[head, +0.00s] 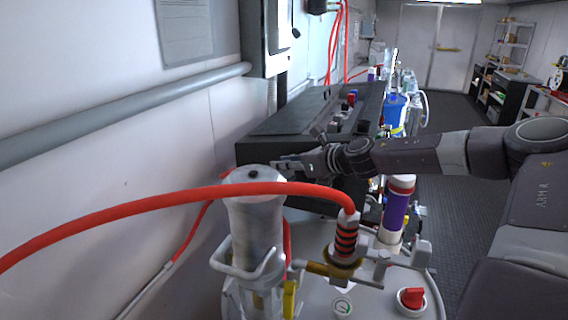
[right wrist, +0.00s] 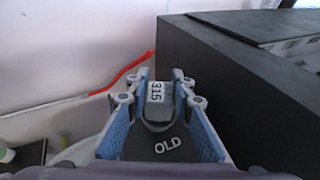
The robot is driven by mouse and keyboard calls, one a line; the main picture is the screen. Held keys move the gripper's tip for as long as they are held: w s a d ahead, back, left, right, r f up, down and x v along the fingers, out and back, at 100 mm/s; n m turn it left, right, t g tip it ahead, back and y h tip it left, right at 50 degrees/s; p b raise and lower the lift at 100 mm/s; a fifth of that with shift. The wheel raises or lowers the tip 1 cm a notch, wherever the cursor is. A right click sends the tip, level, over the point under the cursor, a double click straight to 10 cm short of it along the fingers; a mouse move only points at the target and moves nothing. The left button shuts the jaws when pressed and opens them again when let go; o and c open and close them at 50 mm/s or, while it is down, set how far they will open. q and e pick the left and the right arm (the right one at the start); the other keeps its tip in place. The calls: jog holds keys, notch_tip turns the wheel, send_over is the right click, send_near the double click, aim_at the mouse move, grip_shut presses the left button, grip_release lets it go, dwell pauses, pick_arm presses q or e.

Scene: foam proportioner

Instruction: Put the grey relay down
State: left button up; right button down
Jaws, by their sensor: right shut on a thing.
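My right gripper (right wrist: 157,92) is shut on the grey relay (right wrist: 158,88), which bears a white label reading "315". The relay sits between the fingertips, in front of the blue finger pads. Below and behind it in the right wrist view is a dark surface (right wrist: 138,146) marked "OLD" in white letters. I cannot tell whether the relay touches this surface. In the head view my right gripper (head: 290,163) reaches left, beside the black cabinet; the relay is too small there to make out clearly. My left gripper is not in view.
The large black cabinet (right wrist: 220,90) stands close to the right of the gripper. A white wall (head: 120,130) with a grey rail lies left. In front are a metal cylinder (head: 257,225), a red hose (head: 130,216) and a purple-banded canister (head: 396,212).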

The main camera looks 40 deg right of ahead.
jog(key=c, duration=1.7)
grip_release()
jog(key=shift+f, duration=0.15)
